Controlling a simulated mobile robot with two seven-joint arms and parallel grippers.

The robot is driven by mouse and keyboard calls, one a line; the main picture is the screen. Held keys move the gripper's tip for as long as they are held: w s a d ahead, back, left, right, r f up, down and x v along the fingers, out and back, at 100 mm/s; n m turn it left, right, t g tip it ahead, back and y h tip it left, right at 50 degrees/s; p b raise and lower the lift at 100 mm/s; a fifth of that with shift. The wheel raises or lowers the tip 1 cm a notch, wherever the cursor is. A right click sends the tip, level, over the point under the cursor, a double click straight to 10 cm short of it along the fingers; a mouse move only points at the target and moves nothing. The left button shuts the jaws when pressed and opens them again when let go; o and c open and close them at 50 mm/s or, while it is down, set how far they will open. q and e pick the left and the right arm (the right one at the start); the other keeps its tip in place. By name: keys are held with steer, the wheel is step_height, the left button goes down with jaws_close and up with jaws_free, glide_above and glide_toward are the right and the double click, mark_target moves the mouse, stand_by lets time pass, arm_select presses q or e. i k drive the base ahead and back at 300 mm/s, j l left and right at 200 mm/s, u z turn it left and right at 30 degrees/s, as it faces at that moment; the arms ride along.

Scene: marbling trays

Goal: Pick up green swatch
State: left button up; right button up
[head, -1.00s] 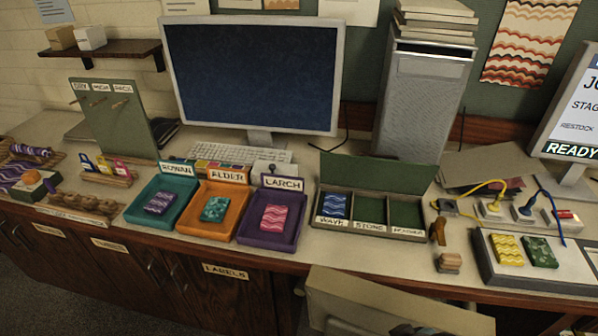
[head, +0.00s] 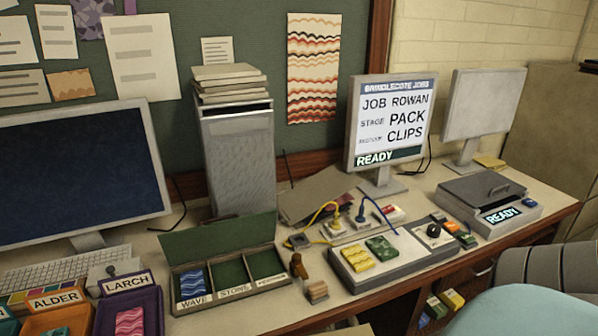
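A dark green patterned swatch (head: 382,248) lies on a pale flat board (head: 405,245) right of the middle in the head view. It is just right of a yellow wavy swatch (head: 357,258), and nothing covers it. Another green item (head: 436,307) shows low down below the table edge, next to a yellow one (head: 452,299); what they are is hard to tell. Neither of my grippers is in view.
An open compartment box (head: 235,287) stands left of the board, with a blue swatch (head: 194,283) in its WAVE compartment. A wooden stamp (head: 317,291) stands between them. Cables and a power strip (head: 350,226) lie behind the board.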

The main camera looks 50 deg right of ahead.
mark_target(381, 248)
steer(key=z, duration=2.1)
